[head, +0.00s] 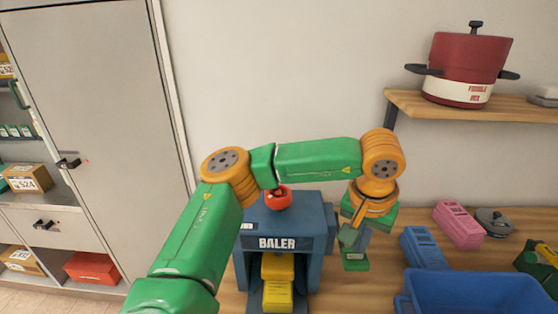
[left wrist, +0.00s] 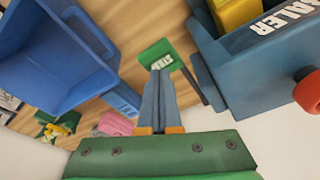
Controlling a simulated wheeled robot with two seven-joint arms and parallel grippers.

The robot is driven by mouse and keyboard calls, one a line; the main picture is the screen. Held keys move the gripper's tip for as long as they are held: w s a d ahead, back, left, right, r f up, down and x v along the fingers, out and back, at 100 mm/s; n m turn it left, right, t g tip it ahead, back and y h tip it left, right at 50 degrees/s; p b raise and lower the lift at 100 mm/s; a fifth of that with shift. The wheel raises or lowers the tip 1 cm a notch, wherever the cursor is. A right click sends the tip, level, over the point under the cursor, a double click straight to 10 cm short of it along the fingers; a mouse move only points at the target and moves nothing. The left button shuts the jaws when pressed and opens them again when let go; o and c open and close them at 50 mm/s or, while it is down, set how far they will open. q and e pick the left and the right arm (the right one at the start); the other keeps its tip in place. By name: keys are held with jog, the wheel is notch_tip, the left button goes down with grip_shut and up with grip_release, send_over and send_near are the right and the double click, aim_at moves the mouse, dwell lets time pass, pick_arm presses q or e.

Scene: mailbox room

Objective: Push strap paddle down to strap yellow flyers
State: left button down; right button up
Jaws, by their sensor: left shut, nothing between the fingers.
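The blue baler (head: 312,225) stands on the wooden counter, with yellow flyers (head: 277,297) in its front opening. The flyers also show at the top of the left wrist view (left wrist: 236,12). The green strap paddle (head: 355,264), marked STRAP, is just right of the baler. It also shows in the left wrist view (left wrist: 156,52). My left gripper (head: 355,248) points down above the paddle, shut and empty. In the left wrist view its fingertips (left wrist: 160,70) overlap the paddle's edge; I cannot tell whether they touch. My right gripper is not in view.
A red knob (head: 278,200) tops the baler. A blue bin (head: 470,295), a blue slotted block (head: 424,248) and a pink one (head: 458,225) are to the right on the counter. A red pot (head: 468,65) sits on the wall shelf (head: 420,103). A tall cabinet (head: 90,90) is at left.

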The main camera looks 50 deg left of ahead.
aim_at(357, 257)
pick_arm(q)
jog(key=shift+f+b, duration=1)
jog(key=shift+f, duration=0.35)
jog(key=shift+f+b, duration=0.4)
jog(key=shift+b, duration=0.05)
jog(key=shift+f, duration=0.1)
